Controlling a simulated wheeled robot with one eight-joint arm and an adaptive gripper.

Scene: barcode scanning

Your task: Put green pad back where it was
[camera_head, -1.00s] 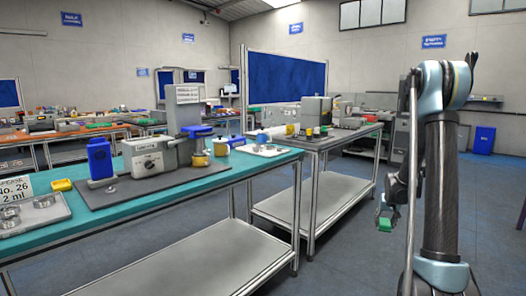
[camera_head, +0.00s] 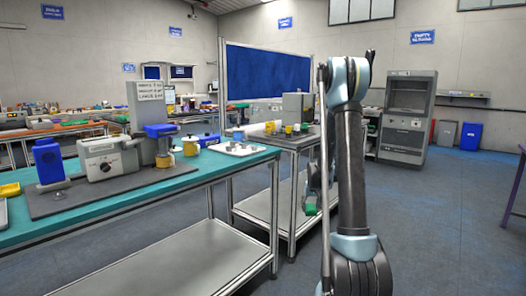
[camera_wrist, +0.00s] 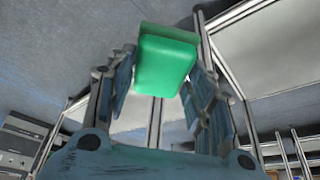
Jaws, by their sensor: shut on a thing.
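The green pad (camera_wrist: 166,62) is a small bright green block in the wrist view, between the fingers of my gripper (camera_wrist: 160,75). My gripper is shut on it. In the head view the pad (camera_head: 310,209) is a small green patch at the lower end of my gripper (camera_head: 313,200), left of my dark arm. My gripper hangs below tabletop height, over the floor in front of the far grey table. The place where the pad was cannot be told from these frames.
A teal-topped table (camera_head: 150,205) at left bears a grey machine (camera_head: 108,158), a blue container (camera_head: 48,160) and a white tray (camera_head: 237,148). A grey table (camera_head: 295,140) with a lower shelf stands behind it. A grey cabinet (camera_head: 408,115) stands at the back. Floor at right is clear.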

